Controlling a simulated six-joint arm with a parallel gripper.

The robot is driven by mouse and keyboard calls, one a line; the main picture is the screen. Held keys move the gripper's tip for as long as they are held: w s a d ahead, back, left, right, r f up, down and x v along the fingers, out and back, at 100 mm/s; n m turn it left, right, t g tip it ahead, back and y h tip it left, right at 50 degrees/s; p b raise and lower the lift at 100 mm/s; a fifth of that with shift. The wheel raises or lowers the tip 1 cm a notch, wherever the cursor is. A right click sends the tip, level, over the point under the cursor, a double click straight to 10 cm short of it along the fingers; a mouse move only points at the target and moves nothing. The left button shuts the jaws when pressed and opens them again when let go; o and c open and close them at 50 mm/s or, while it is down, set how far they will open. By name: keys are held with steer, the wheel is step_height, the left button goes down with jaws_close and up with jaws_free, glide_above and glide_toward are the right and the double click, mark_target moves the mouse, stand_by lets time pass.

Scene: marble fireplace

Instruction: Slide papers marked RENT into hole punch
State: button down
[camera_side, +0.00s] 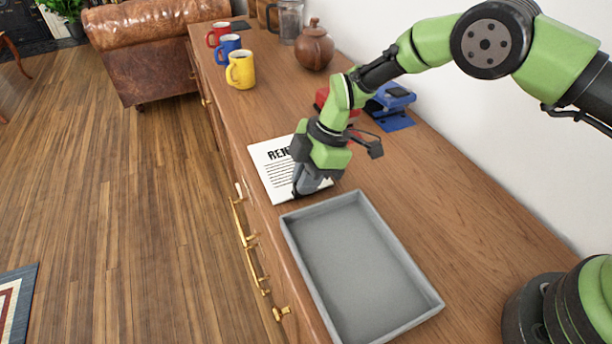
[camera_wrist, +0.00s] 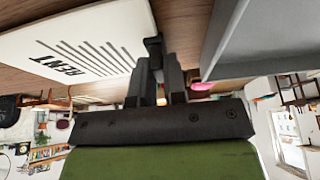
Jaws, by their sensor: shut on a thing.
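The white papers marked RENT (camera_side: 275,178) lie on the wooden cabinet top, close to its left edge. They also show in the wrist view (camera_wrist: 85,42), with RENT and the text lines in sight. My gripper (camera_side: 302,190) is shut on the papers at their near edge, pointing down; its fingers (camera_wrist: 155,50) meet that edge in the wrist view. A blue hole punch (camera_side: 392,98) stands farther back near the wall, partly behind my arm. A red object (camera_side: 322,97) beside it is mostly hidden by my arm, and I cannot tell what it is.
A grey tray (camera_side: 350,260), empty, lies just nearer than the papers; it also shows in the wrist view (camera_wrist: 270,35). Red (camera_side: 220,36), blue (camera_side: 228,48) and yellow (camera_side: 241,70) mugs and a brown teapot (camera_side: 314,48) stand at the far end. Cabinet top between papers and mugs is clear.

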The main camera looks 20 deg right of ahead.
steer(key=shift+f, duration=0.2)
steer(key=c, duration=1.2)
jaws_free()
steer(key=shift+o, duration=0.2)
